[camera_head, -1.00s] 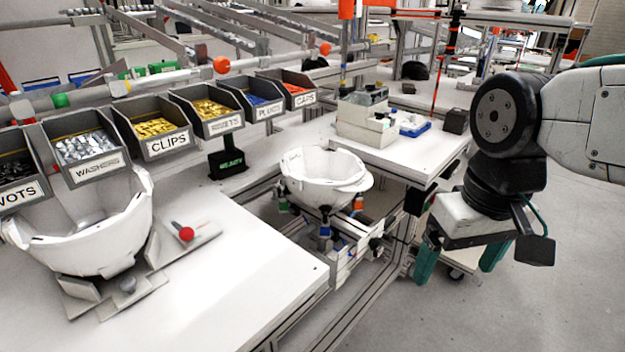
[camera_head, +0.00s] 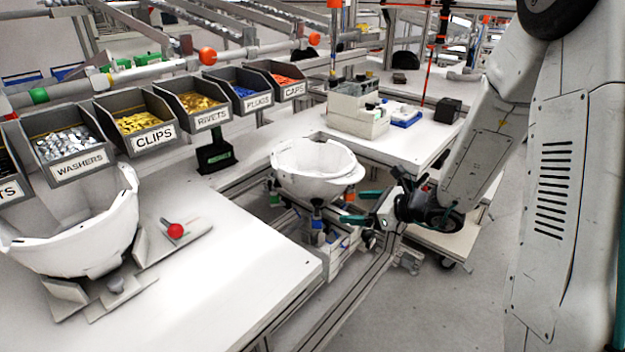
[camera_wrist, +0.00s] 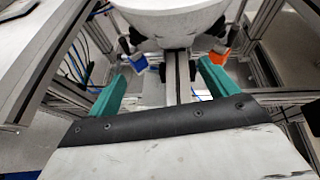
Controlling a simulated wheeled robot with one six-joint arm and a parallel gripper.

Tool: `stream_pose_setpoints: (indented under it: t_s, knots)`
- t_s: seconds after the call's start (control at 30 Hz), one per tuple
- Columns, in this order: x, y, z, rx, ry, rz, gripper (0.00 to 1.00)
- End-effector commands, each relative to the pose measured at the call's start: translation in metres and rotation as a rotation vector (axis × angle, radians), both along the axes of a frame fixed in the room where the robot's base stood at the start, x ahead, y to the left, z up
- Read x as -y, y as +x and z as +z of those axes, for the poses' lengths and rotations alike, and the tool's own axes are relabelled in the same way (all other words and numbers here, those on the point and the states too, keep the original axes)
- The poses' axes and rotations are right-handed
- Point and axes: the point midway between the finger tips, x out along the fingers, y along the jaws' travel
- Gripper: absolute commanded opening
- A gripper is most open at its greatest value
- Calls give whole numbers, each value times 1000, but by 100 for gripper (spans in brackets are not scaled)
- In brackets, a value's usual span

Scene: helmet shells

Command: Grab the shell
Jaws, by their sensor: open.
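A white helmet shell (camera_head: 312,168) sits open side up on a fixture stand in the gap between two white tables. Its underside (camera_wrist: 172,22) fills the top middle of the wrist view. A second white shell (camera_head: 85,232) rests in a cradle on the left table. My gripper (camera_head: 350,213) is to the right of and slightly below the middle shell, pointing left towards it. In the wrist view its two green fingers (camera_wrist: 160,82) are spread apart with nothing held between them. The shell is beyond the fingertips, and I see no contact.
Labelled bins, including clips (camera_head: 140,122) and washers (camera_head: 70,150), line the back of the left table (camera_head: 225,255). A red-knobbed lever (camera_head: 175,230) stands by the left cradle. An orange part (camera_wrist: 219,57) and a blue part (camera_wrist: 139,63) sit under the shell.

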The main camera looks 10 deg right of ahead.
Motion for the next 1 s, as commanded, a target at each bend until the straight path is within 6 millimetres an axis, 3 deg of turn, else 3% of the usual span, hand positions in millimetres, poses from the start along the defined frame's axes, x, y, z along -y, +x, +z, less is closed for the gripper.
stream_pose_setpoints:
  t_s: [0.17,0.77,1.0]
  knots:
    - [13,17,-3,-24,46,-121,85]
    - [-28,70,-24,-26,49,-124,85]
    - [-30,73,-25,-25,48,-126,85]
